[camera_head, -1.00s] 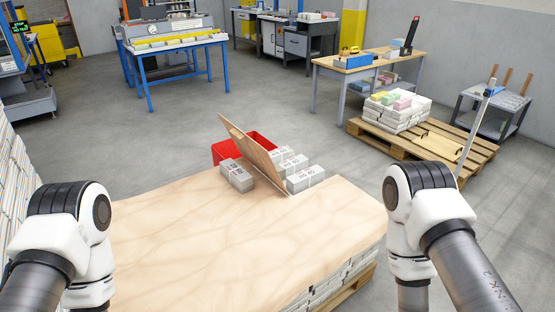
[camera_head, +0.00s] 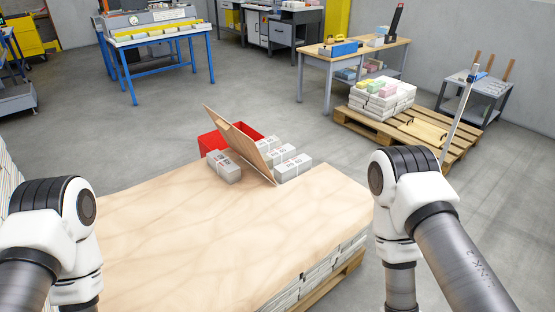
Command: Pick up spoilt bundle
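A single grey bundle (camera_head: 224,167) lies left of a tilted brown board (camera_head: 240,145) on the far end of the paper-covered stack (camera_head: 230,220). Several similar strapped bundles (camera_head: 291,166) lie in a row right of the board. I cannot tell from their looks which bundle is spoilt. Both my arms show at the lower left and lower right, apart from the bundles. Neither gripper is in the frame.
A red bin (camera_head: 212,143) stands behind the board. A pallet (camera_head: 452,148) with stacked white bundles (camera_head: 381,98) stands at the right, near a wooden-topped table (camera_head: 345,53) and a grey cart (camera_head: 482,92). A blue-framed table (camera_head: 158,38) stands at the back. Grey floor (camera_head: 120,140) is clear at the left.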

